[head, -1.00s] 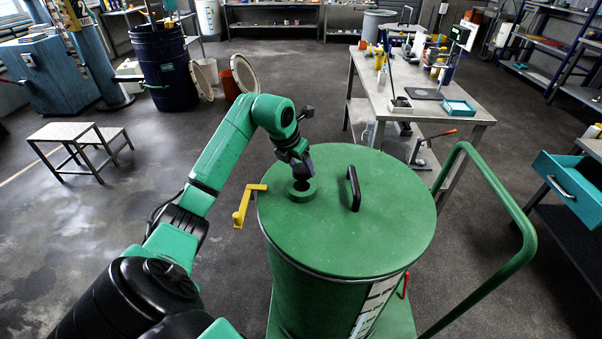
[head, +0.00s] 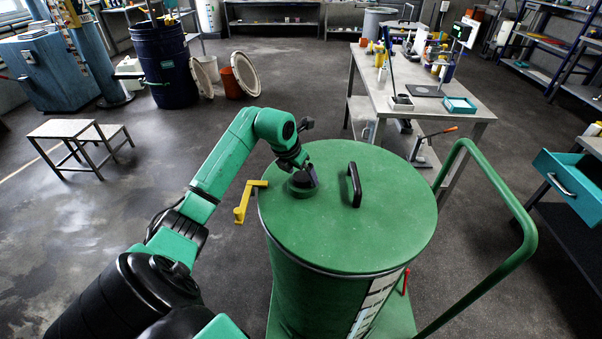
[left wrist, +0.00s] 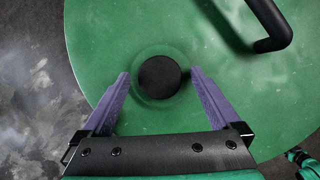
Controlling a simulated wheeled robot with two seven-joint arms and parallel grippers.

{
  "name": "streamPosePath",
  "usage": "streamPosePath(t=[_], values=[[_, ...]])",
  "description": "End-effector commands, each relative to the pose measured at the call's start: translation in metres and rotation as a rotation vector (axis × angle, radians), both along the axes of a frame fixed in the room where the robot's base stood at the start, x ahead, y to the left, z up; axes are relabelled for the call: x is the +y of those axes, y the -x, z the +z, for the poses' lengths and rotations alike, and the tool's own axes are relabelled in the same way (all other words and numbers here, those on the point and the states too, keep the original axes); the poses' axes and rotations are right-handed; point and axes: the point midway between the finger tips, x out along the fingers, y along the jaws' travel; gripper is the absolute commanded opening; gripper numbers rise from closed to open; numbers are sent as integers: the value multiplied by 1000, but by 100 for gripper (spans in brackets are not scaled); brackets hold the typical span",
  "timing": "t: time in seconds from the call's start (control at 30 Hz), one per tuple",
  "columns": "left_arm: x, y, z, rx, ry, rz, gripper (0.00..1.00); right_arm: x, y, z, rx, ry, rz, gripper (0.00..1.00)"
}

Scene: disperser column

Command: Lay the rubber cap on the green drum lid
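The green drum lid (head: 335,235) tops the large drum in the head view, with a black handle (head: 354,185) on it. A round black piece, seemingly the rubber cap (left wrist: 159,77), sits in the middle of a raised green ring (left wrist: 135,85) on the lid. My left gripper (head: 303,186) is low over that ring, pointing down. In the left wrist view its fingers (left wrist: 160,74) are open, one on each side of the black piece, with gaps showing on both sides. In the head view the gripper mostly hides the cap. My right gripper does not show.
A yellow crank (head: 246,200) sticks out at the lid's left edge. A green cart rail (head: 525,225) curves along the drum's right side. A workbench (head: 470,108) with several items stands behind. The rest of the lid's top is clear.

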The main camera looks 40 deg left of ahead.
Motion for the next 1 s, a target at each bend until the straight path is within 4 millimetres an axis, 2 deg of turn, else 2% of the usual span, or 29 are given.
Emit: streamPosePath(t=[0.23,0.33,0.4,0.47,0.7,0.8,1.0], values=[[0,0,0,0,1,0,97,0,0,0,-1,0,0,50],[-1,0,8,-2,2,-1,97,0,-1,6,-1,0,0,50],[-1,-1,21,-2,4,0,97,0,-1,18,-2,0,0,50],[1,5,25,-4,-3,0,97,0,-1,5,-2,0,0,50],[-1,33,87,-5,-7,1,97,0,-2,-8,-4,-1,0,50],[-2,42,107,-3,-3,0,97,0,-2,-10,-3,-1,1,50],[-3,49,122,0,0,0,97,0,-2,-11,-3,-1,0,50]])
